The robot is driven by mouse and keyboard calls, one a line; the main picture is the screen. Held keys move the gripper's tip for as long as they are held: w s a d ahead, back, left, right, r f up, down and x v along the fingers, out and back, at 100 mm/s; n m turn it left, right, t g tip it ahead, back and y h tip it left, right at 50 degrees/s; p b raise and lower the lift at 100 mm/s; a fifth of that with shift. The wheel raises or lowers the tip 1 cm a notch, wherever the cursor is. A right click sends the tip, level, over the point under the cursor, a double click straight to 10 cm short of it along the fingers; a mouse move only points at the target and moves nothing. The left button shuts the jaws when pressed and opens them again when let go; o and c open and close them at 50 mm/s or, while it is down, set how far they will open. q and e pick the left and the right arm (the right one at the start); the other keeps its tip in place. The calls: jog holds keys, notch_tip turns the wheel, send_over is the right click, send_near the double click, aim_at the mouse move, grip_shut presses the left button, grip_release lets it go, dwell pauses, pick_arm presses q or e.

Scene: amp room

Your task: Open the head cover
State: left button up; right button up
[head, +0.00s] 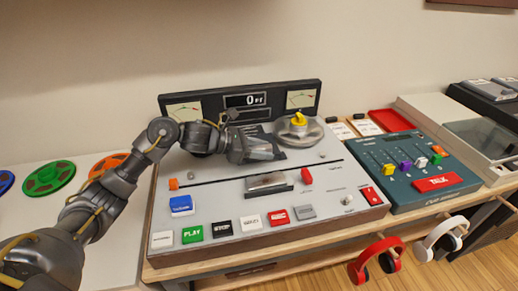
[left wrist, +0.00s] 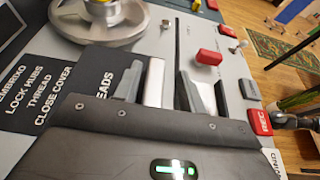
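The tape machine (head: 330,200) has a grey sloped panel. My left gripper (head: 272,148) is above the panel, just behind this block and in front of the dark card, pointing right.
A reel hub with a yellow knob (head: 299,121) is right of my gripper. A red knob (head: 307,175) stands right of the block. Coloured buttons line the front. A teal mixer (head: 410,170) is at right; headphones (head: 377,262) hang in front.

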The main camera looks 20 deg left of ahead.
pick_arm(q)
jog(key=shift+s+a+r, duration=0.1)
jog(key=shift+s+a, duration=0.15)
jog(key=shift+a, duration=0.45)
jog(key=b+v, duration=0.1)
jog(key=v, duration=0.7)
jog(key=shift+s+a+r, duration=0.1)
jog(key=shift+s+a, duration=0.15)
jog(key=shift+s+a+r, duration=0.3)
jog(key=shift+s+a, duration=0.05)
jog(key=shift+a, duration=0.15)
pick_arm(e)
jog(key=w+r, duration=0.1)
jog(key=w+a+r, duration=0.1)
jog(key=r, duration=0.1)
jog(key=shift+w+a+r, duration=0.35)
jog(key=shift+w+a, duration=0.05)
